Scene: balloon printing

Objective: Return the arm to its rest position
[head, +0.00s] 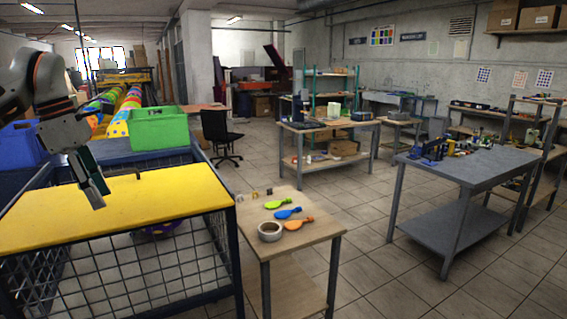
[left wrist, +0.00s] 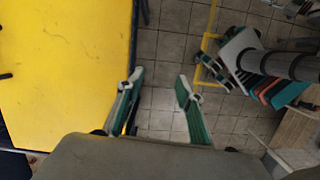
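My left arm comes in from the left edge of the head view, and its gripper (head: 98,194) points down over the yellow tabletop (head: 150,196). In the left wrist view the two green-padded fingers (left wrist: 160,78) stand apart with only floor tiles showing between them. The gripper holds nothing. The yellow tabletop (left wrist: 65,75) fills the left side of the wrist view, with its edge beside the left finger.
A green crate (head: 160,128) and a blue bin (head: 20,145) stand behind the yellow tabletop. A small wooden table (head: 300,252) to the right bears green, blue and orange balloons and a roll of tape (head: 270,231). Tiled floor is open beyond.

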